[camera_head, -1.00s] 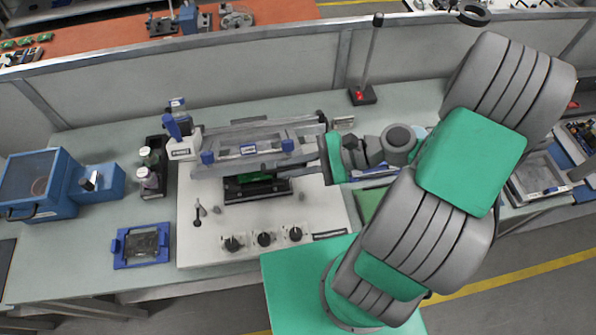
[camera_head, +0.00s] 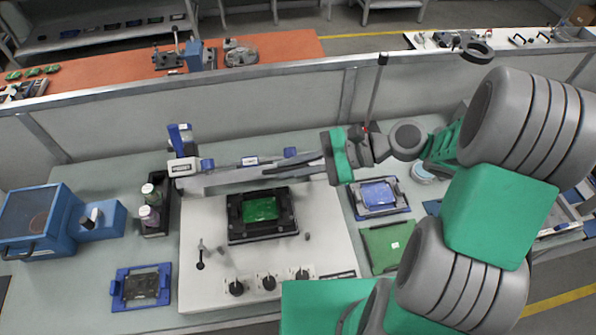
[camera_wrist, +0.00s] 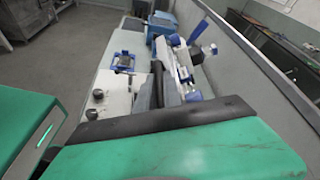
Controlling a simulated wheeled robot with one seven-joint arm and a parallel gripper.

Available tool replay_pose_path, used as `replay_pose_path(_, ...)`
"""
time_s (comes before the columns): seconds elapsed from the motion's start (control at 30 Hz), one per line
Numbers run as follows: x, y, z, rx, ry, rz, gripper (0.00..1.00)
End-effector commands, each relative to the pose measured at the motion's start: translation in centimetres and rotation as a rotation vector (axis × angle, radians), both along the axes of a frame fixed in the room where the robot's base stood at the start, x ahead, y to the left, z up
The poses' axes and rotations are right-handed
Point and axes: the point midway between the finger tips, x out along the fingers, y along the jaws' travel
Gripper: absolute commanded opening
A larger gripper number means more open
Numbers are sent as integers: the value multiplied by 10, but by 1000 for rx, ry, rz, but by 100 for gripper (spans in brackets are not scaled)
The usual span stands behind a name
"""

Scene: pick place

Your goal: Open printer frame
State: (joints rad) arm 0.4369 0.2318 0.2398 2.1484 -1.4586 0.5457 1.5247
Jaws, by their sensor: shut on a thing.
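The stencil printer (camera_head: 205,235) is a white base plate with a green board in a black holder (camera_head: 262,212) at its middle. Its grey printer frame (camera_head: 235,178) with blue knobs is tilted up at the rear, clear of the holder. My gripper (camera_head: 305,168) reaches in from the right and is shut on the right end of the frame; its fingers partly hide the grip. In the wrist view the frame (camera_wrist: 188,75) shows beyond the dark fingers, with the base plate (camera_wrist: 115,85) to its left.
Bottles in a black rack (camera_head: 153,208) and a blue machine (camera_head: 40,222) stand at left. A blue tray (camera_head: 140,287) lies front left. A blue-framed part (camera_head: 380,196) and a green board (camera_head: 392,247) lie at right. A low wall (camera_head: 260,110) runs behind.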

Motion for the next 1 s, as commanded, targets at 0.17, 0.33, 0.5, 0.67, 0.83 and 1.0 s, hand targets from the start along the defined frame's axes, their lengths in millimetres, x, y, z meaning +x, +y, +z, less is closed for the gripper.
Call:
replay_pose_path(0.17,1,2,1,-2,-2,6,0)
replay_pose_path(0.33,1,1,1,-1,-1,6,0)
replay_pose_path(0.5,1,1,1,-2,-2,4,13)
replay_pose_path(0.67,1,1,1,0,-1,4,26)
replay_pose_path(0.83,1,1,1,0,0,3,33)
replay_pose_path(1.0,1,1,1,0,0,3,33)
